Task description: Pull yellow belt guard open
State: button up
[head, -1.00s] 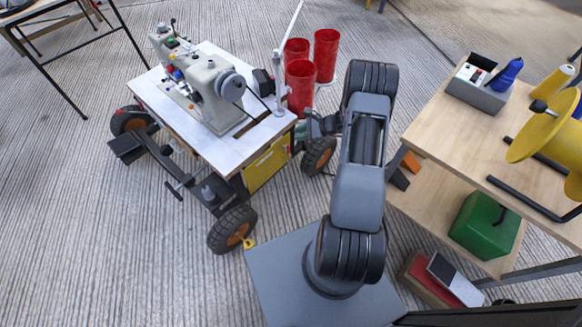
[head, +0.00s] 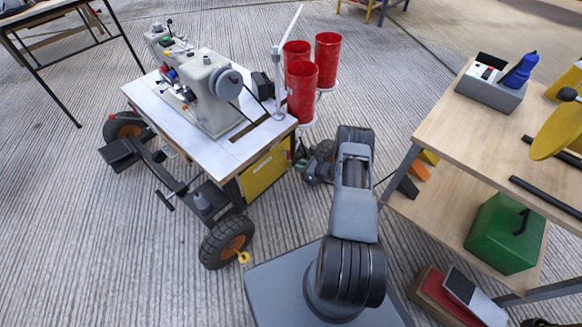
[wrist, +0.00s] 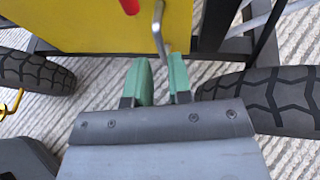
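The yellow belt guard (head: 264,174) is a flat panel on the side of the sewing-machine cart, below its white top. It fills the upper left of the wrist view (wrist: 80,22). A bent grey metal handle (wrist: 158,30) hangs down in front of the panel's right part. My gripper (wrist: 162,62) has two green finger pads with a gap between them; it is open. The handle's lower end lines up with this gap, close to the fingertips. I cannot tell whether it touches a pad.
The cart's black tyres (wrist: 262,98) flank my gripper in the wrist view. The sewing machine (head: 210,90) and red cones (head: 302,92) stand above the panel. A wooden workbench (head: 470,135) is to the right. Ribbed floor is open left of the cart.

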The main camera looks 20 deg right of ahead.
jog(key=shift+b+x, duration=0.8)
jog(key=shift+x, duration=2)
jog(key=shift+r, duration=0.1)
grip_shut()
